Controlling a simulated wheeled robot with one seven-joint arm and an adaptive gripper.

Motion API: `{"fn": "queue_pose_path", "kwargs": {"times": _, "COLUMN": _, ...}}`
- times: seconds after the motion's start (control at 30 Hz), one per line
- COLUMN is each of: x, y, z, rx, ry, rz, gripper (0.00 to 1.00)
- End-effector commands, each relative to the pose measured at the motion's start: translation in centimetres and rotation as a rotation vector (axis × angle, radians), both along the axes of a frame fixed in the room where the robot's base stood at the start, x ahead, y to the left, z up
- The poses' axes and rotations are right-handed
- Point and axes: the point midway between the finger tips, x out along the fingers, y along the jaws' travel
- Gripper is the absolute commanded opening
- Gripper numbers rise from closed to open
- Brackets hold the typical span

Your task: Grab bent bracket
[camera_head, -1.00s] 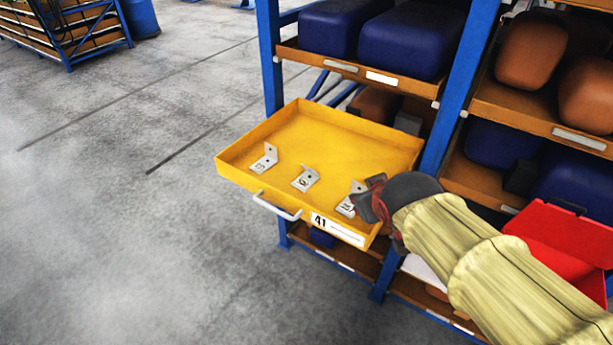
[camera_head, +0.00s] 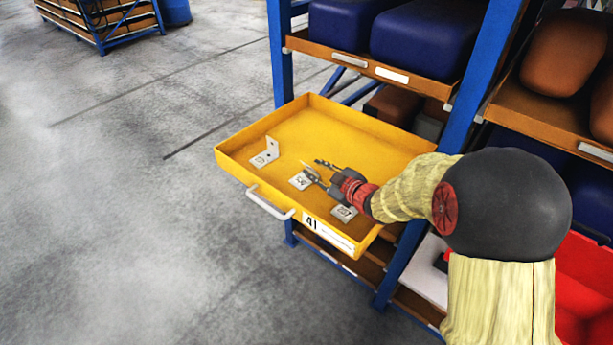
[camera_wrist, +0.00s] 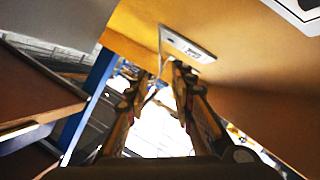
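Three grey bent brackets stand in the yellow drawer (camera_head: 350,146): a left one (camera_head: 266,153), a middle one (camera_head: 299,181) and a right one (camera_head: 345,213). Each has a flat foot with a dark mark. My gripper (camera_head: 316,167) reaches in from the right, with its fingers spread by the middle bracket and partly covering it. The right bracket is partly hidden by my arm. In the wrist view my gripper (camera_wrist: 160,78) is open, with a pale marked bracket (camera_wrist: 187,45) just beyond its fingertips. I cannot tell if they touch.
The drawer has low walls, a white front handle (camera_head: 269,203) and a label reading 41 (camera_head: 326,232). Blue rack posts (camera_head: 281,65) and shelves with blue blocks (camera_head: 420,38) rise behind. A red bin (camera_head: 588,265) is at the right. Open floor lies to the left.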

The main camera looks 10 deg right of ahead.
Motion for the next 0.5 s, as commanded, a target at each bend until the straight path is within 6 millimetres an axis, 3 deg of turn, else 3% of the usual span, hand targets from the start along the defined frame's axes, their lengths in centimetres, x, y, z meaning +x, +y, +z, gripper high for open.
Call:
{"fn": "queue_pose_path", "kwargs": {"times": 0.3, "x": 3.4, "y": 1.2, "z": -2.0, "rx": 0.001, "ry": 0.002, "rz": 0.001, "gripper": 0.24}}
{"fn": "queue_pose_path", "kwargs": {"times": 0.5, "x": 5.0, "y": 1.7, "z": -2.3, "rx": 0.001, "ry": 0.001, "rz": -0.002, "gripper": 0.24}}
